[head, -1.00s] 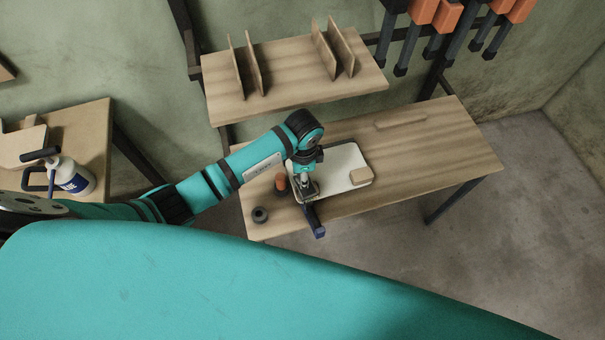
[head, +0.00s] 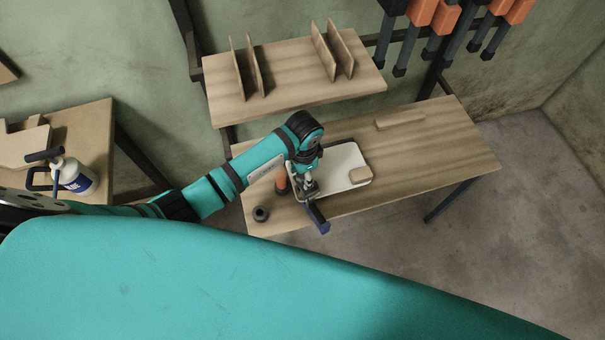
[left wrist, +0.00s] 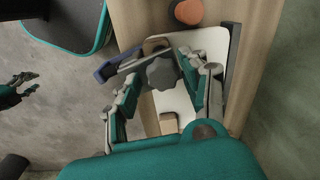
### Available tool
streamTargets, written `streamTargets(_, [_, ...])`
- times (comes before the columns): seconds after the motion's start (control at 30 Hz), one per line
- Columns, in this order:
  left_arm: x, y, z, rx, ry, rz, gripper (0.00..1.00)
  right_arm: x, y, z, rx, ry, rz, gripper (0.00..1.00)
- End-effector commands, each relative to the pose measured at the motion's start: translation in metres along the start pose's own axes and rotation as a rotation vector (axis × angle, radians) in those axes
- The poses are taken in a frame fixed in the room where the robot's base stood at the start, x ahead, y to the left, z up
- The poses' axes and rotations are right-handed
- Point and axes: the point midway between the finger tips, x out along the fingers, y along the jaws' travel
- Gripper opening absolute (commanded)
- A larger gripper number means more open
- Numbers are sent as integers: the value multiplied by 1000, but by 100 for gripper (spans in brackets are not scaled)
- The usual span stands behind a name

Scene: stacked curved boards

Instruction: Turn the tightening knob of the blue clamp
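The blue clamp (head: 317,217) is at the front edge of the workbench, its blue bar sticking out past the edge. It also shows in the left wrist view (left wrist: 108,69). Its dark grey knob (left wrist: 161,74) shows in the left wrist view, above the white board (head: 346,160). My left gripper (head: 307,187) is over the clamp. In the left wrist view its fingers (left wrist: 158,82) are spread on either side of the knob; I cannot tell whether they touch it. My right gripper (left wrist: 22,86), at the left edge of that view, has its fingers apart and looks empty.
An orange-topped object (head: 281,180) and a dark round piece (head: 261,214) stand left of the clamp. A wooden block (head: 359,175) lies on the white board. A shelf (head: 300,88) with upright boards is behind. A glue bottle (head: 76,177) stands on the left table.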

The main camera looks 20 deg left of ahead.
Motion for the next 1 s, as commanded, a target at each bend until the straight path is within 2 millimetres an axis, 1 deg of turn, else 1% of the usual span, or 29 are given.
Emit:
streamTargets(0.23, [0,0,0,1,-1,0,47,0,0,0,0,0,0,40])
streamTargets(0.33, [-4,0,1,1,-2,0,47,-4,0,0,0,0,0,40])
streamTargets(0.83, [-54,0,1,2,-3,0,47,-51,1,-5,0,0,0,40])
streamTargets(0.9, [-59,0,1,2,-3,1,47,-56,1,-5,0,0,0,40])
streamTargets(1.0, [-61,0,1,2,-3,1,47,-57,1,-5,0,0,0,40])
